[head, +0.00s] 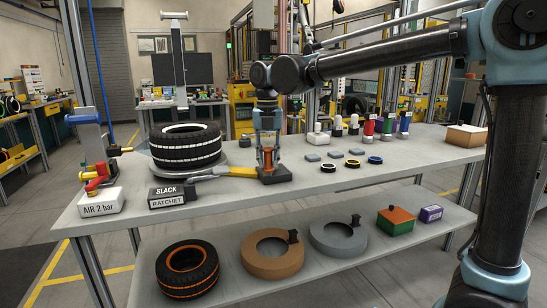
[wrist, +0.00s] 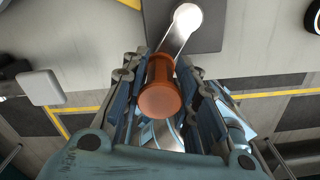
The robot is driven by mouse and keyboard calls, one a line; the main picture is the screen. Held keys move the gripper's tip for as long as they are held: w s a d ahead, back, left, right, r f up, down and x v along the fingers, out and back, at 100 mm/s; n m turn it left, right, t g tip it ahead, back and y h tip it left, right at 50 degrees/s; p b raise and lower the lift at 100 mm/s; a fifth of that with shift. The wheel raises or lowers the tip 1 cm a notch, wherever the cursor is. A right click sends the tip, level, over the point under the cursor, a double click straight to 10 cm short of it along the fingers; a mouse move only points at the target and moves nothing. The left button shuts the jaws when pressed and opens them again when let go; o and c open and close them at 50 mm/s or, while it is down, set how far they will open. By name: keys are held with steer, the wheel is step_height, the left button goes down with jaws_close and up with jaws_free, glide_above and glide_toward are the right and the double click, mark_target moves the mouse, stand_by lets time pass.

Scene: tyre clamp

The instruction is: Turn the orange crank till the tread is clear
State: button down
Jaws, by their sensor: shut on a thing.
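The orange crank handle (wrist: 160,90) stands between the jaws in the wrist view, and my gripper (wrist: 163,72) is shut on it. A metal crank arm (wrist: 178,40) joins it to a bright round hub on a dark block (wrist: 209,28). In the head view my gripper (head: 267,150) points down over the dark block (head: 276,175); the handle is mostly hidden by the fingers. The black tyre (head: 186,152) with white tread markings lies flat on a grey round stand (head: 217,168) to the left. A yellow strap (head: 238,171) runs between tyre and block.
A SLACK/RATCHET sign (head: 168,196) and an AIR 2 bar box (head: 101,201) with a red valve stand at the bench's front left. Several small rings, pads and coloured bottles are to the right. The lower shelf holds another tyre (head: 187,270) and rings.

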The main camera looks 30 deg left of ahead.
stand_by(0.3)
steer(key=c, duration=1.4)
jaws_free()
steer(key=shift+r, duration=0.15)
step_height(320, 180, up, 12)
steer(key=shift+w+f, duration=0.15)
steer(key=shift+d, duration=0.1)
